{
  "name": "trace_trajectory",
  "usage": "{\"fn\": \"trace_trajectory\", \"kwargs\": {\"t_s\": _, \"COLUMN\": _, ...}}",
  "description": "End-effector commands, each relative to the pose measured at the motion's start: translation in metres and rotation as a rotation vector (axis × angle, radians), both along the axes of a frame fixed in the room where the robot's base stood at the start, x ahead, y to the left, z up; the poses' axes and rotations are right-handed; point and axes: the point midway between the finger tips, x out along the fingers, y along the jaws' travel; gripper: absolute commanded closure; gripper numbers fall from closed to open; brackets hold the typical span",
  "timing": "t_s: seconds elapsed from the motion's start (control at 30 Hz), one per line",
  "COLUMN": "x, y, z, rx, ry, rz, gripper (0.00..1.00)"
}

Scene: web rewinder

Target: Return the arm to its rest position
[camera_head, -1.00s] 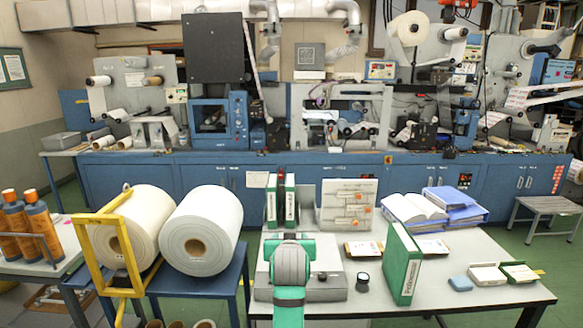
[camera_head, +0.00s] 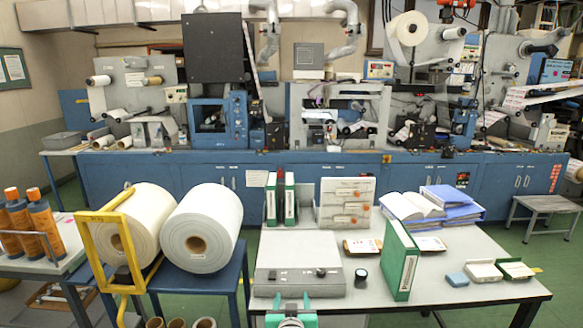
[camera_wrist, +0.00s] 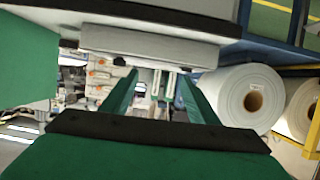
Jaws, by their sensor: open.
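My gripper (camera_wrist: 158,82) shows in the wrist view as two green fingers standing apart, with nothing between them. In the head view only a small green and grey part of my arm shows at the bottom edge, just in front of the white table (camera_head: 440,296). The fingertips are not seen in the head view.
A grey flat box (camera_head: 300,262), green and white binders (camera_head: 398,262) and open books (camera_head: 410,207) are on the table. To its left, two large white rolls (camera_head: 202,228) rest beside a yellow frame (camera_head: 112,275). A rewinder (camera_head: 219,122) stands behind.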

Motion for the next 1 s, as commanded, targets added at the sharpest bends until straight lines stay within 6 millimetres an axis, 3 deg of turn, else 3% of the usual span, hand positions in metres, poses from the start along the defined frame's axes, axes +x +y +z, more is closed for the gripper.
{"fn": "trace_trajectory", "kwargs": {"t_s": 0.03, "x": -0.015, "y": 0.0, "z": -0.021, "rx": -0.002, "ry": 0.004, "rz": 0.001, "gripper": 0.46}}
{"fn": "trace_trajectory", "kwargs": {"t_s": 0.2, "x": -0.063, "y": -0.005, "z": -0.07, "rx": -0.007, "ry": -0.008, "rz": -0.004, "gripper": 0.46}}
{"fn": "trace_trajectory", "kwargs": {"t_s": 0.5, "x": -0.159, "y": -0.008, "z": -0.134, "rx": -0.012, "ry": -0.031, "rz": -0.005, "gripper": 0.46}}
{"fn": "trace_trajectory", "kwargs": {"t_s": 0.7, "x": -0.228, "y": -0.007, "z": -0.16, "rx": -0.013, "ry": -0.044, "rz": -0.002, "gripper": 0.46}}
{"fn": "trace_trajectory", "kwargs": {"t_s": 1.0, "x": -0.334, "y": -0.004, "z": -0.173, "rx": -0.009, "ry": -0.067, "rz": 0.004, "gripper": 0.46}}
